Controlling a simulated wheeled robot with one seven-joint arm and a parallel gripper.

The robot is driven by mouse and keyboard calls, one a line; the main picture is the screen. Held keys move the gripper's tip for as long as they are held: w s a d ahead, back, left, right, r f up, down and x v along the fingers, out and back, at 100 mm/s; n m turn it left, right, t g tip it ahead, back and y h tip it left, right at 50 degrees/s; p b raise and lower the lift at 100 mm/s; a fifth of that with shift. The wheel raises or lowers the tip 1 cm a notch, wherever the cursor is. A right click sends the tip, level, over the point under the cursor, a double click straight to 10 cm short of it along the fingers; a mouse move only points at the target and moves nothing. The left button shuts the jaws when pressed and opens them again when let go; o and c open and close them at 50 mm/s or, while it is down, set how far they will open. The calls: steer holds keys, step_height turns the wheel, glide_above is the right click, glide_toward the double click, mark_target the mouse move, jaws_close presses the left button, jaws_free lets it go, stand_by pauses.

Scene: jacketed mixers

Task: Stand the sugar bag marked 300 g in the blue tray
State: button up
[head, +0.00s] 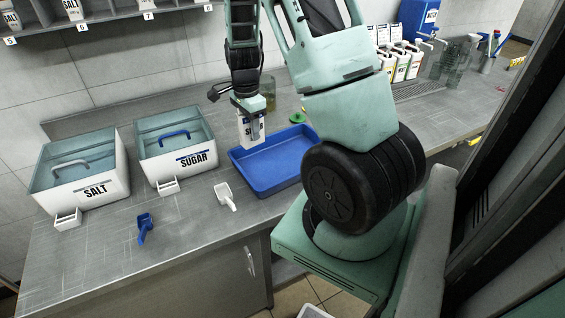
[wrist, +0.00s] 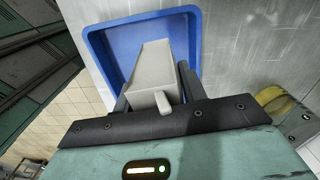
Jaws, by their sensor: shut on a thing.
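My gripper (head: 250,124) is shut on a white bag (head: 245,134) with dark lettering, partly hidden by the fingers. The lettering is too small to read fully, so I cannot tell its weight mark. In the wrist view the bag (wrist: 152,70) is a pale block between the two fingers (wrist: 155,95). The blue tray (head: 262,184) lies on the counter. In the head view the bag overlaps the tray's back left part. In the wrist view the tray (wrist: 97,45) lies behind the bag. I cannot tell whether the bag touches the tray floor.
A salt bin (head: 113,186) and a sugar bin (head: 206,159) stand left of the tray. A white scoop (head: 225,196) and a blue scoop (head: 145,226) lie in front. A green round lid (head: 298,118) lies behind the tray. Several bottles (head: 400,62) stand at the back right.

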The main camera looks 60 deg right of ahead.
steer(key=shift+s+d+f+m, duration=0.15)
steer(key=shift+d+f+m, duration=0.15)
steer(key=shift+m, duration=0.1)
step_height(320, 180, down, 9)
steer(key=shift+f+p, duration=0.1)
steer(key=shift+p, duration=0.5)
steer(key=shift+f, duration=0.15)
steer(key=o, duration=1.3)
